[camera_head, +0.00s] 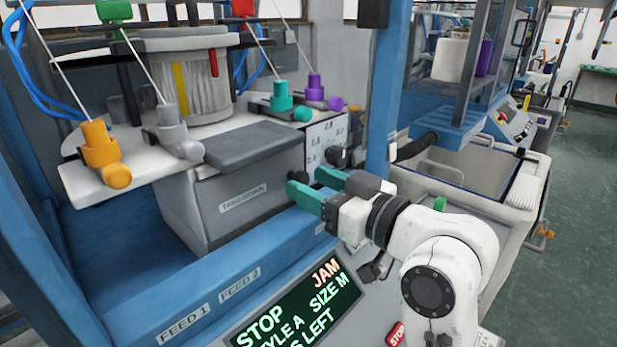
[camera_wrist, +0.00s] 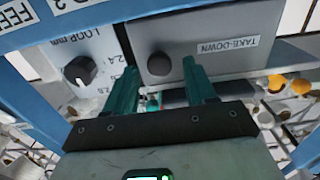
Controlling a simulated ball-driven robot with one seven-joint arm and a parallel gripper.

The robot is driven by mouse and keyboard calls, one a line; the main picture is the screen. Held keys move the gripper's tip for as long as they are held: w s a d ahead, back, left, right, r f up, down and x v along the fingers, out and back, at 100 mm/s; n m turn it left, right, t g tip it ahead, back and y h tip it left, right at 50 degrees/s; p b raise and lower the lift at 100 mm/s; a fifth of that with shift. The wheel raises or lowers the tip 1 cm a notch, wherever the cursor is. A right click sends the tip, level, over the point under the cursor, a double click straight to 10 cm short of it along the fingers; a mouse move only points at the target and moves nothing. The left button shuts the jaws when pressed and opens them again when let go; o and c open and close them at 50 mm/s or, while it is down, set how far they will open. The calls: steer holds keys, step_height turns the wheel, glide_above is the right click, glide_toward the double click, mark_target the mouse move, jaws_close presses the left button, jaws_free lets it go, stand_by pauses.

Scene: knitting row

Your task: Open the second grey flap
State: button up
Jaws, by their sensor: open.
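A dark grey flap (camera_head: 255,144) lies flat on the grey box labelled TAKE-DOWN (camera_head: 222,215) in the head view. It looks shut. I cannot tell which flap counts as the second. My gripper (camera_head: 308,186) has teal fingers, open and empty, at the right end of the box's front. In the wrist view, the box front (camera_wrist: 222,56) lies beyond my gripper (camera_wrist: 159,68). A round dark knob (camera_wrist: 158,64) on that front shows between the fingertips. I cannot tell whether a finger touches it.
A white panel with a black dial (camera_wrist: 80,70) stands beside the box. A blue rail (camera_head: 240,275) runs in front, above a display reading STOP, JAM (camera_head: 300,308). Orange (camera_head: 100,147), grey, teal and purple yarn guides stand around the white plate. A blue post (camera_head: 385,110) rises behind my gripper.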

steer(key=shift+x, duration=0.8)
jaws_close()
